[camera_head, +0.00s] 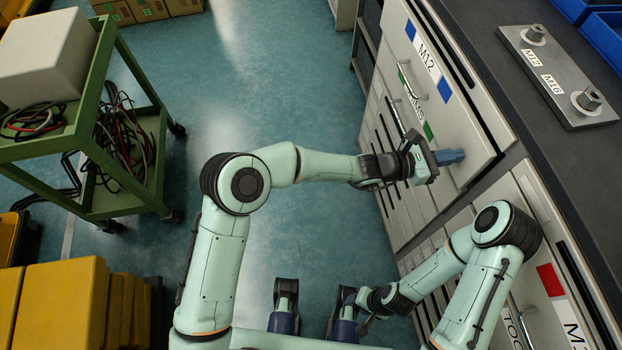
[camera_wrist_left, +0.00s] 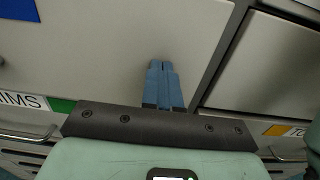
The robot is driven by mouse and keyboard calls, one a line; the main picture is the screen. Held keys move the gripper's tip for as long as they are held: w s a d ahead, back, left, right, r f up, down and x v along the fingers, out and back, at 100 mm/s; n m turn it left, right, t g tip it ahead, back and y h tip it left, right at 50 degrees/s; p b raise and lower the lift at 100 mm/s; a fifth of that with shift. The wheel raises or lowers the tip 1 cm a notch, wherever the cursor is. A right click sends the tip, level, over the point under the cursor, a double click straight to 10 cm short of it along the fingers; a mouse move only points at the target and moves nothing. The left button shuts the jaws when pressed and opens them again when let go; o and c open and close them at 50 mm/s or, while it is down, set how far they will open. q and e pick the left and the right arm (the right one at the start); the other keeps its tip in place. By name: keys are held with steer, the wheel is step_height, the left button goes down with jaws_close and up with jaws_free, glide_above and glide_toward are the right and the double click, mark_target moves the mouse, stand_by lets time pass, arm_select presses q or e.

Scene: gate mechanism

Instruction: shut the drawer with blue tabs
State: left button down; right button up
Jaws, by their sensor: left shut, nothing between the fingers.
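The drawer with blue tabs (camera_head: 459,116) has a pale front, an M12 label between two blue tabs (camera_head: 444,89) and a bar handle (camera_head: 408,84). A blue tab (camera_wrist_left: 18,9) also shows at the upper left of the left wrist view. My left gripper (camera_head: 463,155) is shut and empty, its blue fingers at the right part of this front. They also show in the left wrist view (camera_wrist_left: 162,68), over the pale panel; I cannot tell whether they touch it. How far the drawer stands out is unclear. My right gripper (camera_head: 366,320) is low in view, its fingers unclear.
The green-tabbed drawer (camera_wrist_left: 62,105) is below. A red-tabbed drawer (camera_head: 550,280) is to the right. The dark worktop (camera_head: 480,20) holds a metal plate with posts (camera_head: 555,75). A green cart (camera_head: 90,150) and yellow bins (camera_head: 60,300) stand left. Open floor (camera_head: 300,80) lies between.

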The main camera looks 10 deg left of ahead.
arm_select(q)
steer(key=shift+x, duration=1.2)
arm_select(e)
steer(key=shift+a+f, duration=0.15)
arm_select(q)
steer(key=shift+s+r, duration=0.1)
steer(key=shift+r, duration=0.2)
